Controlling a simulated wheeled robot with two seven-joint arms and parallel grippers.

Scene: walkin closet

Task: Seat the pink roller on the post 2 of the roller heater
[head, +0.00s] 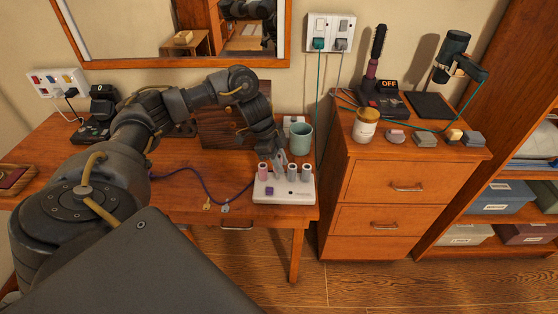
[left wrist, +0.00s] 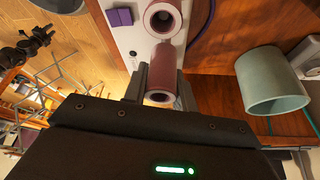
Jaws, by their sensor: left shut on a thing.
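The white roller heater (head: 284,200) stands at the front right of the desk, with a purple switch (head: 269,191). A pink roller (head: 263,171) stands upright at its left end; it also shows in the left wrist view (left wrist: 162,18). Two grey posts (head: 293,172) (head: 305,173) stand to the right. My left gripper (head: 280,160) is over the heater between the pink roller and the grey posts. In the left wrist view it is shut on a second pink roller (left wrist: 163,66), close beside the standing one. Whether the held roller is around a post is hidden.
A teal cup (head: 300,139) stands just behind the heater; it is near in the left wrist view (left wrist: 272,82). A purple cord (head: 205,189) lies to the heater's left. A drawer cabinet (head: 395,190) stands right of the desk, with a jar (head: 365,126) on top.

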